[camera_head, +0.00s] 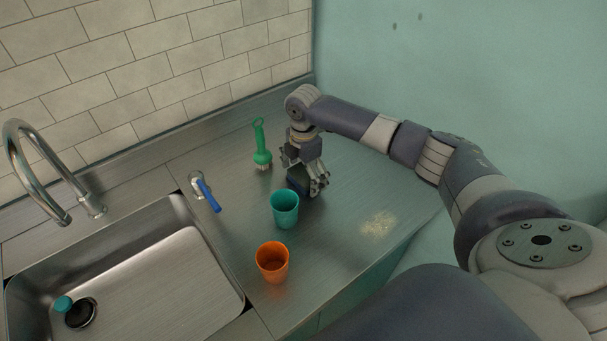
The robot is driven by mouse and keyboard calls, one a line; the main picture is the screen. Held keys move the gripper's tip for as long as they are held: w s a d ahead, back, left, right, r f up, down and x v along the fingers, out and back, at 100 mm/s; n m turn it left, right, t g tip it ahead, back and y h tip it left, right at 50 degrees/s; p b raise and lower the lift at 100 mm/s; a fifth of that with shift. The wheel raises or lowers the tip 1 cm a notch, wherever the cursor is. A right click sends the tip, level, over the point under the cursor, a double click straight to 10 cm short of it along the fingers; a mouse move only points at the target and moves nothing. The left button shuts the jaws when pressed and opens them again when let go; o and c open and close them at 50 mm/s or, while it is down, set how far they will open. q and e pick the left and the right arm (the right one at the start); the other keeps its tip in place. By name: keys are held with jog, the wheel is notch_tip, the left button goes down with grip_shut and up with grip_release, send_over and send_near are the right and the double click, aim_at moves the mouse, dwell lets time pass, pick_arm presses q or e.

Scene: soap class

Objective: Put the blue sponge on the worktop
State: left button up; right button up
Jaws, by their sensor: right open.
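The blue sponge (297,187) is low at the worktop surface, between and just below the fingers of my right gripper (304,180). Only a dark blue part of it shows; the fingers hide the rest. It appears to rest on the metal worktop (340,180), though contact is hard to make out. My right gripper is open and points down over the sponge, with its fingers close around it. My left gripper is not in view.
A teal cup (284,209) stands just in front of the gripper, and an orange cup (272,262) nearer. Crumbs (378,223) lie right. A sink (150,285) with a faucet (35,165) is at left.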

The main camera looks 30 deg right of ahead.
aim_at(303, 175)
jog(key=shift+r, duration=0.3)
pick_arm(q)
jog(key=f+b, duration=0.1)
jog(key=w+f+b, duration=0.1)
jog(key=b, duration=0.1)
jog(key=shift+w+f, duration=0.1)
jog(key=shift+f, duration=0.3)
pick_arm(e)
notch_tip(303, 175, up, 12)
jog(key=shift+f, duration=0.25)
